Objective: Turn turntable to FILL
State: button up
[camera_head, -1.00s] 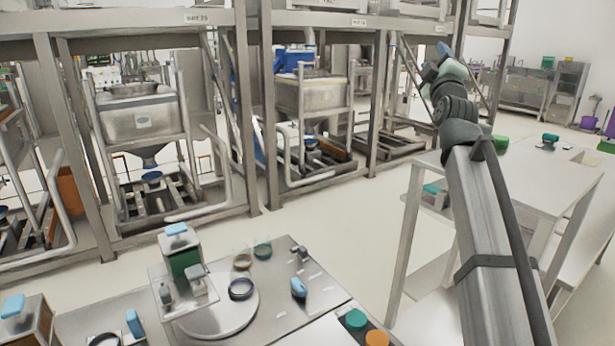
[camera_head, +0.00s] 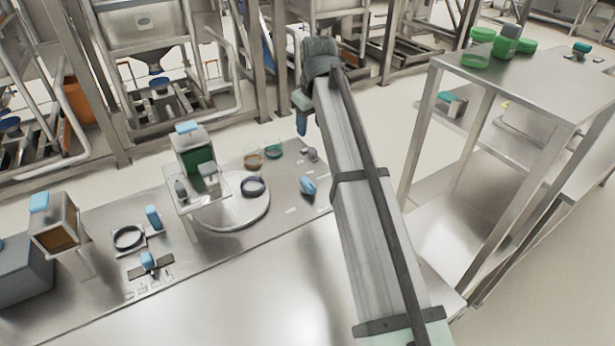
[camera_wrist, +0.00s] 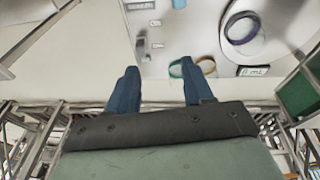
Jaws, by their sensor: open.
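The turntable is a round pale metal disc (camera_head: 235,214) set in the steel worktop. A dark purple ring (camera_head: 252,187) lies on its right side. In the wrist view, part of the turntable (camera_wrist: 268,42) and the ring (camera_wrist: 242,27) show at the upper right. A small label (camera_wrist: 253,71) lies by its edge, too unclear to read. A blue handle (camera_head: 308,187) stands right of the disc in the head view. My gripper (camera_wrist: 162,82) is open and empty, its blue fingers apart above the worktop's far edge. In the head view my gripper (camera_head: 301,122) is partly hidden by my arm.
A stand with a green-fronted box (camera_head: 197,158) partly covers the turntable's left side. Teal (camera_head: 274,151) and tan (camera_head: 253,161) rings lie behind the disc. A small grey fixture (camera_head: 311,154) is at the far right. Steel frames stand behind; a tall table (camera_head: 530,75) is right.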

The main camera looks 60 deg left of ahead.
aim_at(307, 181)
jog(key=s+d+f+h, duration=0.1)
jog(key=f, duration=0.4)
jog(key=s+d+f+h, duration=0.1)
jog(key=f, duration=0.4)
jog(key=d+f+m, duration=0.1)
jog(key=f, duration=0.5)
jog(key=shift+s+g+h, duration=0.4)
jog(key=shift+c, duration=0.4)
grip_shut()
